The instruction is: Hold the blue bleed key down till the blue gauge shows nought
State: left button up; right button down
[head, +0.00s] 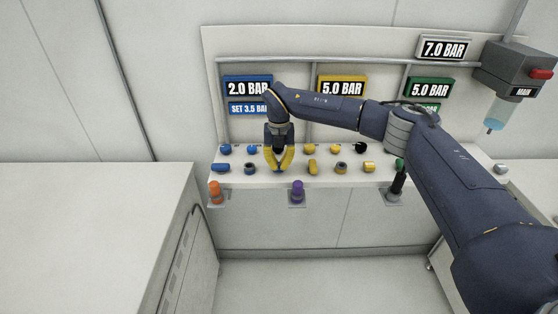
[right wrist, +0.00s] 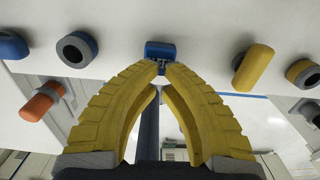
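The blue gauge (head: 248,88) reads 2.0 BAR, with a blue SET 3.5 BAR plate (head: 246,108) under it. My right gripper (head: 279,172) points down at the front row of the panel's controls. In the right wrist view its yellow fingertips (right wrist: 160,68) are brought together at a small blue key (right wrist: 160,50) with partly covered white lettering. The tips appear to touch this key; how far it is pressed I cannot tell. The gripper hides it in the head view. Left of it are a blue round knob (head: 249,168) and another blue key (head: 221,167). My left gripper is not in view.
A yellow key (head: 312,166) stands just right of my gripper. Below the row are an orange lever (head: 215,190), a purple lever (head: 297,190) and a black lever (head: 397,182). A yellow gauge (head: 342,87) and a green gauge (head: 430,88) read 5.0 BAR; the main gauge (head: 444,48) reads 7.0 BAR.

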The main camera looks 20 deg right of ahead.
aim_at(279, 168)
dwell(0.3)
notch_tip(279, 168, down, 2)
jog(key=shift+f, duration=0.2)
jog(key=shift+s+f, duration=0.2)
dwell(1.7)
dwell(0.6)
notch_tip(279, 168, up, 15)
jog(key=shift+w+f, duration=0.15)
jog(key=shift+w, duration=0.05)
dwell(0.4)
